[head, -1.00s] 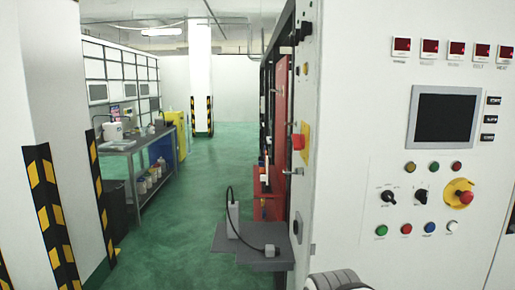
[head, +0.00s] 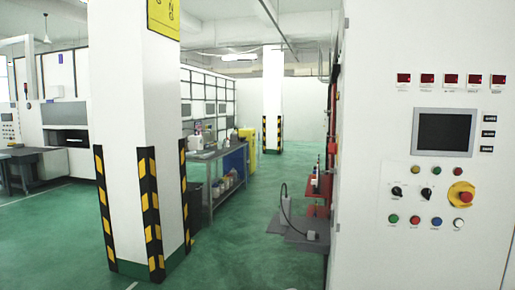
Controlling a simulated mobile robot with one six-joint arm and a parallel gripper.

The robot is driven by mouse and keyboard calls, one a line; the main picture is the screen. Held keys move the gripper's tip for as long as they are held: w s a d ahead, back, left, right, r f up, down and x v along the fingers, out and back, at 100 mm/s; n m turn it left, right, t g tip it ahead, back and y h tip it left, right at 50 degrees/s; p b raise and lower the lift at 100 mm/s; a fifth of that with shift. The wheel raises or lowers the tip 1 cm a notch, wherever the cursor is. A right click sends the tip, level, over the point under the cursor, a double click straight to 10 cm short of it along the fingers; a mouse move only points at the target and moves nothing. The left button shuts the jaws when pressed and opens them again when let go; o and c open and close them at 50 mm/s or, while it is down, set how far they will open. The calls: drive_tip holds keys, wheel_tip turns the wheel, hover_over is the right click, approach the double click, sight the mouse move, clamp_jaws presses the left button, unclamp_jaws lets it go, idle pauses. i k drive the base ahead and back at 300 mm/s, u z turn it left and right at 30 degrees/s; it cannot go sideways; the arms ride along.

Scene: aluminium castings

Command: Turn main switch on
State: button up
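The white control cabinet (head: 365,240) fills the right side of the head view. Its front panel carries a large red knob on a round yellow plate (head: 461,194). Left of that are two small black rotary switches, one at the left (head: 397,191) and one nearer the middle (head: 426,194). Their labels are too small to read, so I cannot tell which control is marked as the main switch, nor their exact settings. My gripper is not in view.
A dark screen (head: 444,132), red displays and several coloured buttons share the panel. A white pillar (head: 145,90) with yellow-black guards stands left of centre. A grey workbench (head: 215,155) is behind it. Green floor (head: 230,255) lies open between pillar and cabinet.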

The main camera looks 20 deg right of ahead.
sight(333, 146)
drive_tip(key=u, duration=0.2)
drive_tip(key=i, duration=1.4)
drive_tip(key=z, duration=0.7)
drive_tip(key=i, duration=1.05)
drive_tip(key=z, duration=0.85)
drive_tip(key=i, duration=0.6)
drive_tip(key=u, duration=0.15)
drive_tip(key=k, duration=0.55)
drive_tip(key=z, duration=0.1)
